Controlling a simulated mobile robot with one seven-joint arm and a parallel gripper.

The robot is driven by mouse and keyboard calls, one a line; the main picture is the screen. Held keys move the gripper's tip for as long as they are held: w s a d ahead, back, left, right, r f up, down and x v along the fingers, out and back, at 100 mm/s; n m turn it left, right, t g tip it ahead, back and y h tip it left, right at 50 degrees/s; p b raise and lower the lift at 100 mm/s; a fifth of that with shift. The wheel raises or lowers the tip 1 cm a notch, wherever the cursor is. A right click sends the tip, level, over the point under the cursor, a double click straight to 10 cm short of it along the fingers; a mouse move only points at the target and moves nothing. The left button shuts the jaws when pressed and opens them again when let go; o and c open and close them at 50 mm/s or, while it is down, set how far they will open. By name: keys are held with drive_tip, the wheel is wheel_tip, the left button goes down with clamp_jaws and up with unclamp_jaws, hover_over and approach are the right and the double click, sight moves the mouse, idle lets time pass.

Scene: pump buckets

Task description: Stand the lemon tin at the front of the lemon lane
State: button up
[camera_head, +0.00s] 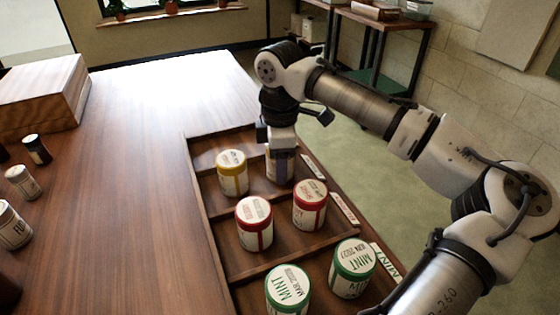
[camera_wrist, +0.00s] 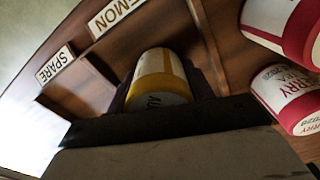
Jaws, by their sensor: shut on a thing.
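My gripper (camera_head: 281,150) points down over the far part of the wooden tray and is shut on a tin (camera_head: 279,172). The wrist view shows this lemon tin (camera_wrist: 160,72) with a yellow band and pale lid, between dark fingers. The tin is at the front of the lemon lane, close behind the LEMON label (camera_wrist: 116,14). It looks upright in the head view, partly hidden by the gripper; I cannot tell whether its base touches the lane floor. Another yellow-banded tin (camera_head: 232,173) stands behind it, to its left in the head view.
Two red tins (camera_head: 254,223) (camera_head: 309,205) stand in the neighbouring lane, and two green MINT tins (camera_head: 288,290) (camera_head: 352,268) beyond. Low dividers separate the lanes. The SPARE label (camera_wrist: 56,62) marks the lane beside lemon. Small jars (camera_head: 22,182) and a box (camera_head: 45,95) stand at left.

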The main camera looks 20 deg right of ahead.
drive_tip(key=o, duration=1)
drive_tip(key=shift+f, duration=0.1)
wheel_tip(320, 180, up, 12)
drive_tip(key=shift+r+p, duration=0.15)
drive_tip(key=shift+p, duration=0.6)
